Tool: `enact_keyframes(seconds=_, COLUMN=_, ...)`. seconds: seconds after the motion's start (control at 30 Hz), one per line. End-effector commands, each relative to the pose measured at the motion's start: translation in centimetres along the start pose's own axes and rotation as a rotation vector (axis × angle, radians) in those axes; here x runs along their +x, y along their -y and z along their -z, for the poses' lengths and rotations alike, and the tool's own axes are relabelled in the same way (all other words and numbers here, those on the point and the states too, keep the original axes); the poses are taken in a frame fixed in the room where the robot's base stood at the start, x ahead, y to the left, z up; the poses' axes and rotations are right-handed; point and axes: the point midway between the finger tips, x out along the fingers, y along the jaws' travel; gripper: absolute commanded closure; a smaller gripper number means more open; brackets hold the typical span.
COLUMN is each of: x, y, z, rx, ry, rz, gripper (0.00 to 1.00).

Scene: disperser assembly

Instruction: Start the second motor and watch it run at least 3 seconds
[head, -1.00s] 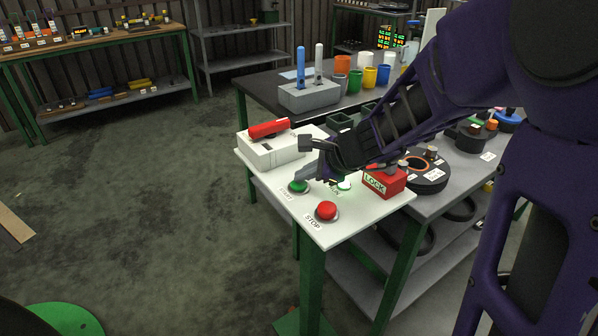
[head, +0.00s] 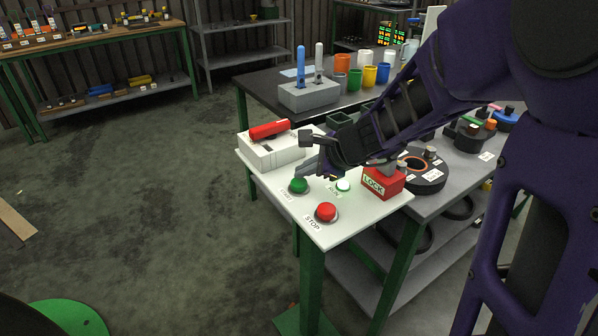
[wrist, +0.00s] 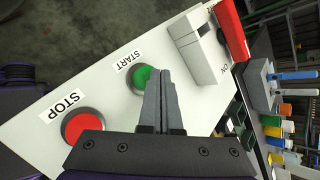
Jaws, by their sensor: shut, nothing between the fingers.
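The green START button (head: 298,186) sits on the white panel (head: 285,211); it also shows in the wrist view (wrist: 141,79), partly covered by my fingertips. The red STOP button (head: 326,211) is nearer the panel's front corner, also in the wrist view (wrist: 81,126). A small round RUN lamp (head: 343,184), whitish with a green rim, looks bright. My gripper (head: 303,171) is shut and empty, its fingertips just above and behind START; I cannot tell the exact gap. A white switch box (head: 275,152) has its red lever (head: 269,129) on top, beside an ON label in the wrist view.
A red LOCK block (head: 382,182) stands at the panel's right edge. Beyond it, black round parts (head: 425,176) lie on the grey table. A grey holder (head: 309,96) and coloured cups (head: 369,76) stand on the dark table behind. The floor to the left is open.

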Motion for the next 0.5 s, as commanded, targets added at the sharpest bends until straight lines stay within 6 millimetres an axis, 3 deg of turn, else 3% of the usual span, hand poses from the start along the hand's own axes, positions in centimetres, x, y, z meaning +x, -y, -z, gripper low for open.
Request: enact_keyframes(seconds=0.5, x=-0.71, y=0.56, z=-0.55, rx=0.000, ry=0.001, rz=0.001, gripper=1.00)
